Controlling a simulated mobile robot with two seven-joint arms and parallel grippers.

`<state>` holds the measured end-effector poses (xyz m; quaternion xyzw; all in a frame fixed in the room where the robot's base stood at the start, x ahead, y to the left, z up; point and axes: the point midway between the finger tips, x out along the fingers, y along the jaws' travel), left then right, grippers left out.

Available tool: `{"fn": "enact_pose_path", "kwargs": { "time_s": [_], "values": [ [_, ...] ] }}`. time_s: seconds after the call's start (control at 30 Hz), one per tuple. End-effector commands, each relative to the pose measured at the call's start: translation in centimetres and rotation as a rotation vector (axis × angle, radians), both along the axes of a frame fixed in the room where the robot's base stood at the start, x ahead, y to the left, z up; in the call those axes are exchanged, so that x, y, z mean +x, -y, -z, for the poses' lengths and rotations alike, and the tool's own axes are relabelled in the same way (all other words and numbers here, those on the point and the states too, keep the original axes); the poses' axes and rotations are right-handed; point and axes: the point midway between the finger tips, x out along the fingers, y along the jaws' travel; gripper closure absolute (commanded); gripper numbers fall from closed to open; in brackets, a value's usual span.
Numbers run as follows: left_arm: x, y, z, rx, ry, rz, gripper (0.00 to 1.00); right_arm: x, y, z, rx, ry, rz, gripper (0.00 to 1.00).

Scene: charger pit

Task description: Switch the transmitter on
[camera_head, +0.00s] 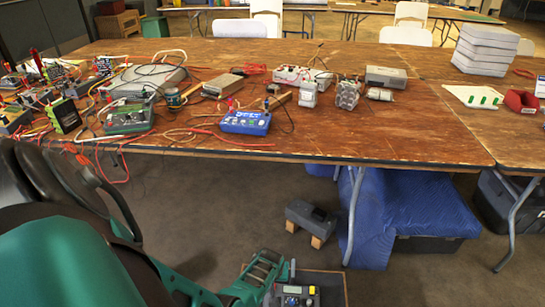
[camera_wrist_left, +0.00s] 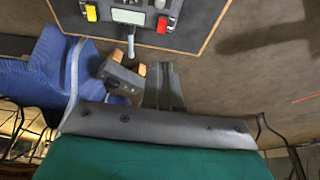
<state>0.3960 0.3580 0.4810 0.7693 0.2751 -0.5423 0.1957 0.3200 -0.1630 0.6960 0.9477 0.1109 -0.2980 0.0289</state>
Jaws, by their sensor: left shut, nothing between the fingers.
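The transmitter is a dark box with a small pale screen, a yellow and a red part, at the bottom edge of the head view (camera_head: 297,297), partly cut off. It also shows at the top of the left wrist view (camera_wrist_left: 132,17), where a grey lever sticks out from its near side. My left gripper (camera_head: 290,270) is just beyond the box in the head view. In the left wrist view its dark fingers (camera_wrist_left: 163,83) are together and empty, below and right of the lever, apart from it. My right gripper is not in view.
The transmitter sits on a dark board with a light edge (camera_head: 335,272). A grey device on wooden blocks (camera_head: 311,218) lies on the floor nearby. Blue covered bulk (camera_head: 420,205) and a table leg stand right. The wooden table (camera_head: 380,135) above carries electronics and cables.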

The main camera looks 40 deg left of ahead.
Motion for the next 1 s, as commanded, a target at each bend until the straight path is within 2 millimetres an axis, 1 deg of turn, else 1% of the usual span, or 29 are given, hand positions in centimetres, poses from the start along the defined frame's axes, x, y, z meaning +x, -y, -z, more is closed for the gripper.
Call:
{"fn": "enact_pose_path", "kwargs": {
  "time_s": [0.1, 0.23, 0.33, 0.43, 0.5, 0.53, 0.57, 0.6, 0.67, 0.7, 0.77, 0.8, 0.87, 0.9, 1.0],
  "values": [
    [0.0, 0.0, 0.0, 0.000, 0.000, 0.000, 1.00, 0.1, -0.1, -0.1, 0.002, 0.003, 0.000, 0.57],
    [-0.2, -0.5, -0.2, 0.017, 0.005, 0.009, 1.00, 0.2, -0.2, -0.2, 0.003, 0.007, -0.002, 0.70],
    [-0.5, -2.0, -1.0, 0.073, 0.031, 0.048, 1.00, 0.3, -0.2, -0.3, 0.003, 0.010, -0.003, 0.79],
    [-0.8, -3.7, -3.0, 0.163, 0.084, 0.133, 1.00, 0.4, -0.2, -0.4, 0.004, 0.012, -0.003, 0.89],
    [-0.7, -3.9, -4.9, 0.226, 0.136, 0.224, 1.00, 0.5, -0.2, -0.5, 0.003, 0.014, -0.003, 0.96],
    [-0.7, -3.6, -5.8, 0.251, 0.161, 0.267, 1.00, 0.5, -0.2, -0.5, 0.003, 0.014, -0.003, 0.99],
    [-0.7, -3.0, -6.7, 0.268, 0.187, 0.313, 1.00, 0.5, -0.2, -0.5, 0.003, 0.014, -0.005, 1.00],
    [-0.7, -1.9, -7.9, 0.290, 0.224, 0.375, 1.00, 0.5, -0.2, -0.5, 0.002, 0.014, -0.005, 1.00],
    [-0.8, 0.3, -9.8, 0.306, 0.282, 0.469, 1.00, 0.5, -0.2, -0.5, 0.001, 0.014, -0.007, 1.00],
    [-1.1, 2.2, -11.1, 0.309, 0.320, 0.532, 1.00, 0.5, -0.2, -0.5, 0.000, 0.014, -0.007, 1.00],
    [-1.7, 5.3, -12.9, 0.301, 0.380, 0.619, 1.00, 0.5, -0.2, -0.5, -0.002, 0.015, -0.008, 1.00],
    [-2.3, 7.5, -14.1, 0.288, 0.420, 0.669, 1.00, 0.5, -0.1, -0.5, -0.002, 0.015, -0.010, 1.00],
    [-3.3, 10.6, -15.9, 0.262, 0.475, 0.737, 1.00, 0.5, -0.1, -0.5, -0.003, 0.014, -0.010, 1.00],
    [-4.0, 12.5, -17.0, 0.242, 0.506, 0.775, 1.00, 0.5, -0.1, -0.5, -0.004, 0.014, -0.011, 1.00],
    [-5.6, 16.3, -19.4, 0.195, 0.575, 0.841, 1.00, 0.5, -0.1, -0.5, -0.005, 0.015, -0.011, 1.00]
  ]
}}
